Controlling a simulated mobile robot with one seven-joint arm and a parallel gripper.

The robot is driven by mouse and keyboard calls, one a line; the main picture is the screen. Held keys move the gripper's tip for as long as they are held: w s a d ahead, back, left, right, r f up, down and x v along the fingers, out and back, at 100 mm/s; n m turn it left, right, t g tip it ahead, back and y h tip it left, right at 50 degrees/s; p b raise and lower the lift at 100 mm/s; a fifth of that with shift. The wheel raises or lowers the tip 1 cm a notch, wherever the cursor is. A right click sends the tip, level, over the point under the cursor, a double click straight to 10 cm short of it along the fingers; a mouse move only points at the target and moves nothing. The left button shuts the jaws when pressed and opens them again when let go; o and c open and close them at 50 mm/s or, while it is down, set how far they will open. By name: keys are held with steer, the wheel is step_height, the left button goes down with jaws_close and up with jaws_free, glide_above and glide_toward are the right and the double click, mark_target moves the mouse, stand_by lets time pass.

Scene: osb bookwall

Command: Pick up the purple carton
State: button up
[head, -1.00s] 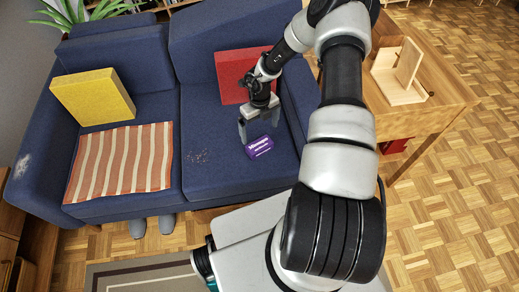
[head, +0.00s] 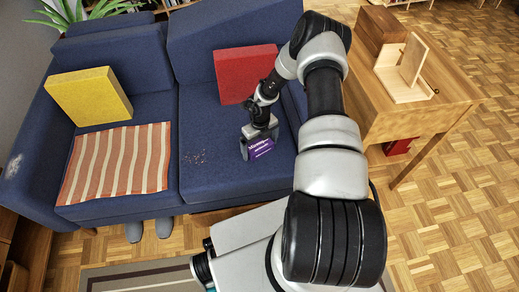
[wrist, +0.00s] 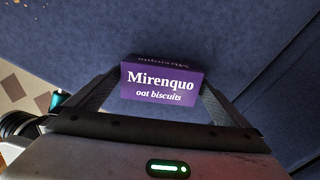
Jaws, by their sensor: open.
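The purple carton (head: 261,149) lies on the right seat of the blue sofa. In the wrist view the carton (wrist: 161,83) shows white lettering, "Mirenquo oat biscuits". My gripper (head: 258,152) points down at the carton from above, with one finger at its left side. In the wrist view my gripper (wrist: 162,100) is open, with a finger on either side of the carton. I cannot tell whether either finger touches it.
The blue sofa (head: 215,180) bears a red cushion (head: 243,72), a yellow cushion (head: 88,97) and a striped cloth (head: 115,165). Crumbs (head: 195,158) lie left of the carton. A wooden table (head: 420,115) with an open wooden box (head: 404,82) stands to the right.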

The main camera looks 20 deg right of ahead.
steer(key=c, duration=0.9)
steer(key=shift+r, duration=0.2)
